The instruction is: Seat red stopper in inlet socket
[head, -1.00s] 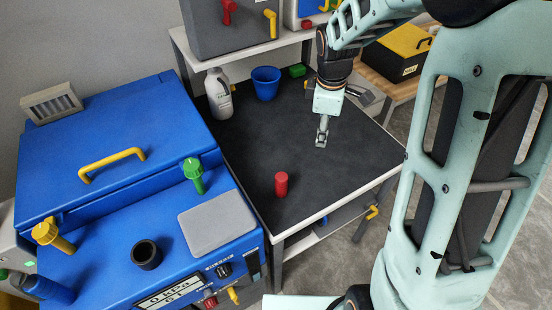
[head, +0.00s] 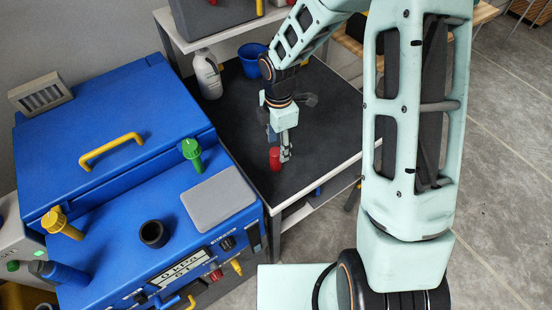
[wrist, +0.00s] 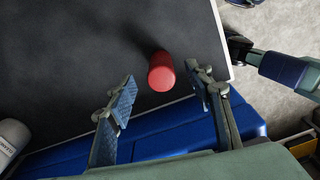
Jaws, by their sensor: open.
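The red stopper (head: 275,160) stands upright on the dark mat of the side table. In the wrist view the red stopper (wrist: 161,74) shows at the mouth of my open jaws, with a visible gap to each finger. My gripper (head: 284,150) is open and empty, close to the stopper in the head view; it also shows in the wrist view (wrist: 161,79). A black round socket (head: 153,234), likely the inlet socket, rises from the front top of the blue machine (head: 105,250) and looks empty.
A grey pad (head: 218,198), green knob (head: 192,152), yellow knob (head: 60,222) and yellow handle (head: 112,148) sit on the machine. A white bottle (head: 208,74) and blue bucket (head: 252,60) stand at the table's back. The dark table (head: 318,165) is clear at front right.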

